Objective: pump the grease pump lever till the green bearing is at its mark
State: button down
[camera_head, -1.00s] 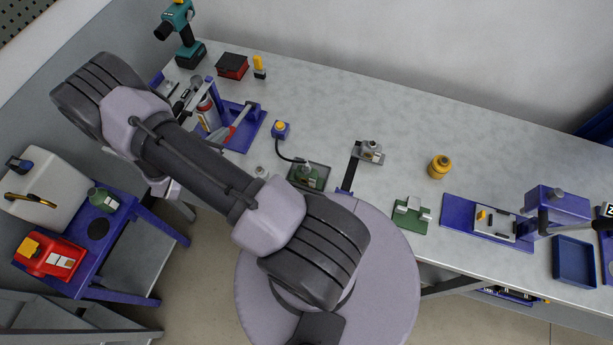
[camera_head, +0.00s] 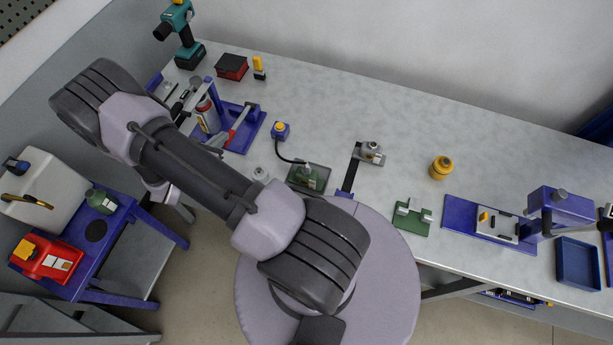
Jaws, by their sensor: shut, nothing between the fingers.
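The grease pump appears to be the blue-based unit (camera_head: 248,137) at the left of the bench, with a white and red cartridge (camera_head: 207,112). A lever-like bar with a red part (camera_head: 240,124) slants up to the right over its base. My arm crosses the left of the view.
A teal drill (camera_head: 180,30), a red box (camera_head: 231,67) and a yellow-topped item (camera_head: 259,68) stand behind the pump. A green bracket (camera_head: 412,218), a yellow knob (camera_head: 441,168) and a blue tray (camera_head: 578,264) lie to the right. The bench's back middle is clear.

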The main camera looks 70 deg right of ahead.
jog(key=shift+d+r+p, duration=0.3)
jog(key=shift+r+p, duration=0.2)
jog(key=shift+r, duration=0.45)
jog(key=shift+d+r+p, duration=0.35)
jog(key=shift+r+p, duration=0.1)
jog(key=shift+r, duration=0.55)
jog(key=shift+d+r+p, duration=0.3)
jog(key=shift+r+p, duration=0.2)
jog(key=shift+r, duration=0.45)
jog(key=shift+w+r, duration=0.1)
jog(key=shift+d+r, duration=0.25)
jog(key=shift+r, duration=0.15)
jog(key=p+v, duration=0.2)
jog(key=v, duration=0.5)
